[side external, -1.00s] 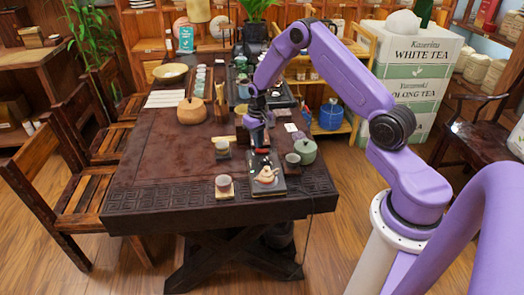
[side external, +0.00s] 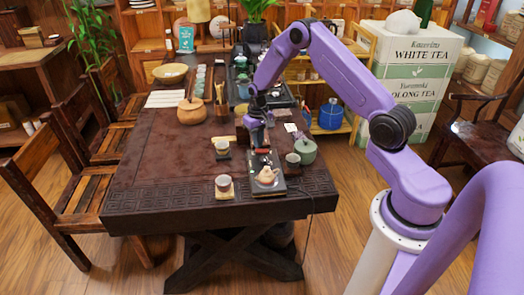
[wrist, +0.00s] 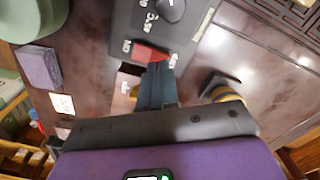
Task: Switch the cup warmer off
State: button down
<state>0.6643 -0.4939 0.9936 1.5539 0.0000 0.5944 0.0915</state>
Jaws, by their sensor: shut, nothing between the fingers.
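The cup warmer (side external: 275,190) is a dark flat slab near the table's front edge, with a small pale teapot (side external: 267,175) on it. In the wrist view its dark control panel (wrist: 200,22) shows a black round knob (wrist: 171,9) and a red switch (wrist: 148,52) with small white labels on either side. My gripper (wrist: 158,72) is shut and empty. Its fingertips are right at the red switch, overlapping its lower edge in the picture; I cannot tell whether they touch it. The switch's tilt is not clear. In the side view my gripper (side external: 260,143) is over the warmer's far end.
A green teapot (side external: 306,152) and a cup (side external: 293,162) stand close to the warmer's right. Cups on small bases stand to its left, one nearer (side external: 223,184) and one farther (side external: 222,147). The table's (side external: 155,165) left part is clear.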

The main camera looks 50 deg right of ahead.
jog(key=shift+f, duration=1)
dwell(0.5)
jog(key=shift+r, duration=3.55)
